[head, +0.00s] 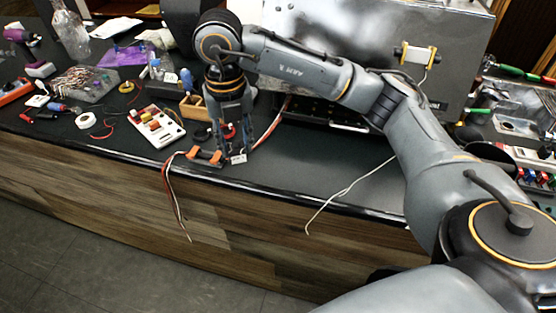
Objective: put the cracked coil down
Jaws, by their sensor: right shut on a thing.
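My right gripper (231,148) points down over the counter's front edge. It is shut on the cracked coil (205,156), a small dark piece with orange ends, held very low at the counter top; I cannot tell whether it touches the surface. A small white tag shows beside the fingertips. The coil's red and white wires hang over the front edge. The fingers hide part of the coil, and no crack can be made out at this size. My left gripper is not in view.
A white board with colored blocks (157,127) lies left of the gripper. A metal brewer housing (370,35) stands behind, with a yellow-and-white part (415,55) on it. Tools and parts crowd the left counter. The dark counter (300,165) right of the gripper is mostly clear, crossed by a pale wire (345,190).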

